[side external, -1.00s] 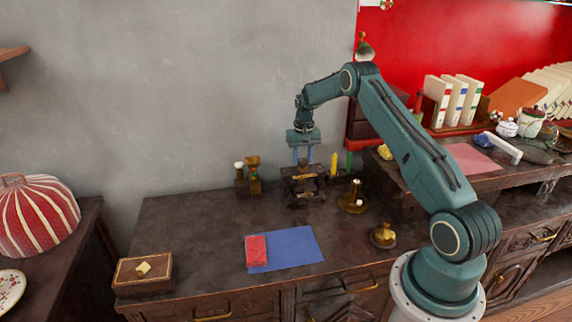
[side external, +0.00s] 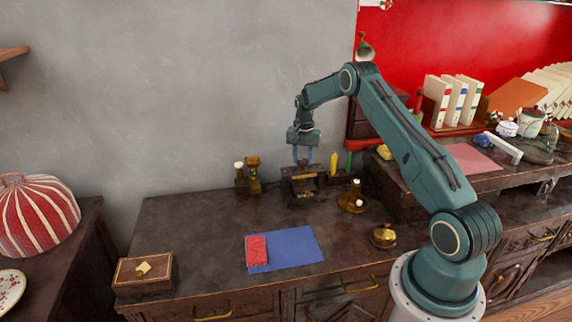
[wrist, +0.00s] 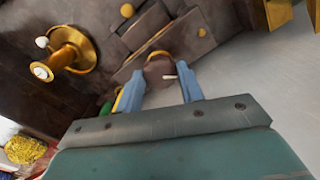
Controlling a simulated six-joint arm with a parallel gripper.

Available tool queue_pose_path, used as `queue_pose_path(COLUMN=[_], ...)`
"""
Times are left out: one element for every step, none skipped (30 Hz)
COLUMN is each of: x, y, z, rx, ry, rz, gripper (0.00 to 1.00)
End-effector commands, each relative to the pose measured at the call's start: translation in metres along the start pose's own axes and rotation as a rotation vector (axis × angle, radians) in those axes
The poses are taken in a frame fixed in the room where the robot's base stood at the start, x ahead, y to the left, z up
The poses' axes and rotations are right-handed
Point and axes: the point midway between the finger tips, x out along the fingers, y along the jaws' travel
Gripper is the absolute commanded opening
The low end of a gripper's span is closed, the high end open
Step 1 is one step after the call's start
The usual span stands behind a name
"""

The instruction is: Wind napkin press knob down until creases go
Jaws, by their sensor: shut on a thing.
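The napkin press (side external: 303,190) is a small dark wooden block-like device with brass-coloured parts, standing at the back of the dark cabinet top. My gripper (side external: 303,160) points down over it, its blue fingers at the top of the press. In the wrist view the gripper (wrist: 160,82) has its two fingers on either side of the brownish round knob (wrist: 158,69), shut on it. A small pale peg shows beside the knob. The press's dark boards (wrist: 150,32) show beyond the fingers. Any napkin inside the press, and its creases, cannot be made out.
A brass candle holder (side external: 352,197) stands close right of the press, a brass bell (side external: 383,236) nearer the front. Brass pieces (side external: 248,177) stand to the left. A blue cloth (side external: 290,247) with a red packet (side external: 256,250) lies in front.

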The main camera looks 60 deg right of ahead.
Motion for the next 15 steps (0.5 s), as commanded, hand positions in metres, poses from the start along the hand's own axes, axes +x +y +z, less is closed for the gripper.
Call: queue_pose_path(x=[-0.0015,-0.0015,-0.0015,-0.0015,-0.0015,-0.0015,-0.0014,-0.0013,-0.0012,-0.0010,-0.0009,-0.0008,-0.0007,-0.0007,-0.0006], y=[-0.0002,-0.0002,-0.0003,-0.0003,-0.0003,-0.0003,-0.0003,-0.0002,-0.0002,-0.0002,-0.0002,-0.0002,-0.0002,-0.0002,-0.0001], z=[-0.0002,-0.0002,-0.0002,-0.0002,-0.0002,-0.0002,-0.0002,-0.0002,-0.0002,-0.0002,-0.0001,-0.0001,-0.0001,-0.0001,-0.0001], rx=[-0.001,-0.001,-0.001,-0.001,-0.001,-0.001,-0.002,-0.002,-0.002,-0.002,-0.002,-0.002,-0.002,-0.002,-0.002], ry=[0.001,0.001,0.001,0.001,0.001,0.001,0.001,0.001,0.001,0.001,0.001,0.001,0.001,0.000,0.000], rz=[-0.001,-0.001,-0.001,-0.001,-0.001,-0.001,-0.001,-0.001,-0.001,-0.001,-0.001,0.000,0.000,0.000,0.000], gripper=[0.15,0.15,0.15,0.15,0.15,0.43,0.49,0.55,0.59,0.59,0.59,0.59,0.59,0.59,0.59])
